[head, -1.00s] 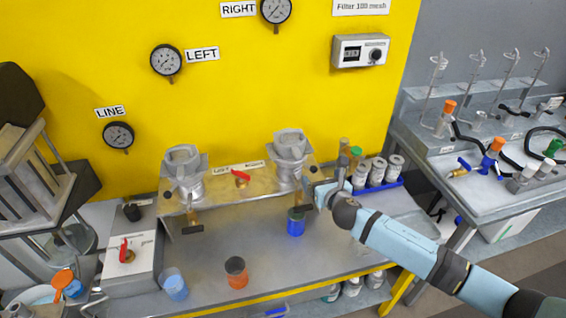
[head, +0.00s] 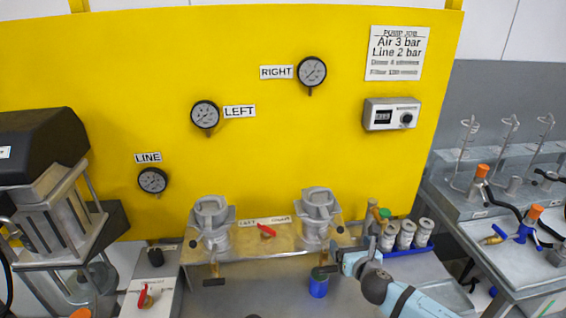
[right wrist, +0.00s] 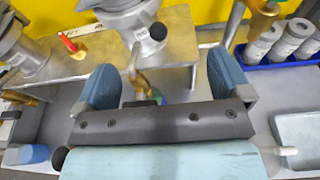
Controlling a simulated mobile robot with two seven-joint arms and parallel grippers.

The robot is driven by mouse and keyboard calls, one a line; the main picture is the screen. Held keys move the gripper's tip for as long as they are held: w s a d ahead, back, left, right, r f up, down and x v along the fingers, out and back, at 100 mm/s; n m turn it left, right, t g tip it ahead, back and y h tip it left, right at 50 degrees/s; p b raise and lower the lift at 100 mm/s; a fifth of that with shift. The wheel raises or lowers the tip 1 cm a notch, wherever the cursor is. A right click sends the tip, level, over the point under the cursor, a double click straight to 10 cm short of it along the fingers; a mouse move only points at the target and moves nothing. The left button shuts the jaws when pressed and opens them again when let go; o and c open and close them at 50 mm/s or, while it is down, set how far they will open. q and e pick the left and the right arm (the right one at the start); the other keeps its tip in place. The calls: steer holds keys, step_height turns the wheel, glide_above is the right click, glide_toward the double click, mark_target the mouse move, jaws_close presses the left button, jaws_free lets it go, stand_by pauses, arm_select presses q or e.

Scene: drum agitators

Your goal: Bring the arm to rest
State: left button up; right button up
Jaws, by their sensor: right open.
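My right gripper (head: 345,263) is at the bench, just right of and above a blue cup (head: 318,286), near the right grey pump (head: 317,214). In the right wrist view, its two blue fingers stand wide apart with nothing clamped between them (right wrist: 163,78). A brass spout (right wrist: 140,82) shows in the gap, with part of the cup beyond the gripper's dark bar. I cannot tell whether a finger touches the cup. My right arm (head: 385,290) comes in from the lower right. My left gripper is out of view.
Bottles stand in a blue tray (head: 412,250) close right of the gripper. The left pump (head: 212,225) and a red valve handle (head: 266,231) are to the left. A yellow panel (head: 290,150) with gauges rises behind. A side bench (head: 500,220) with glassware stands right.

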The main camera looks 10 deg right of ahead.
steer(key=s+a+f+m+g+y, duration=0.1)
steer(key=s+a+f+m+g, duration=0.15)
steer(key=s+f+m, duration=0.4)
steer(key=s+a+f+m+g+y, duration=0.1)
steer(key=s+a+f+m, duration=0.25)
steer(key=s+m, duration=0.5)
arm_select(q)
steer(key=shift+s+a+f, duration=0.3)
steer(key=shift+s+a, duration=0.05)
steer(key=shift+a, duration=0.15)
arm_select(e)
steer(key=s+f+m, duration=0.2)
steer(key=s+m, duration=0.7)
steer(key=s+d+f+m, duration=0.1)
steer(key=s+m, duration=0.8)
steer(key=shift+s+d+f+m+g, duration=0.2)
steer(key=shift+s+f+m+g, duration=0.15)
steer(key=shift+g, duration=0.1)
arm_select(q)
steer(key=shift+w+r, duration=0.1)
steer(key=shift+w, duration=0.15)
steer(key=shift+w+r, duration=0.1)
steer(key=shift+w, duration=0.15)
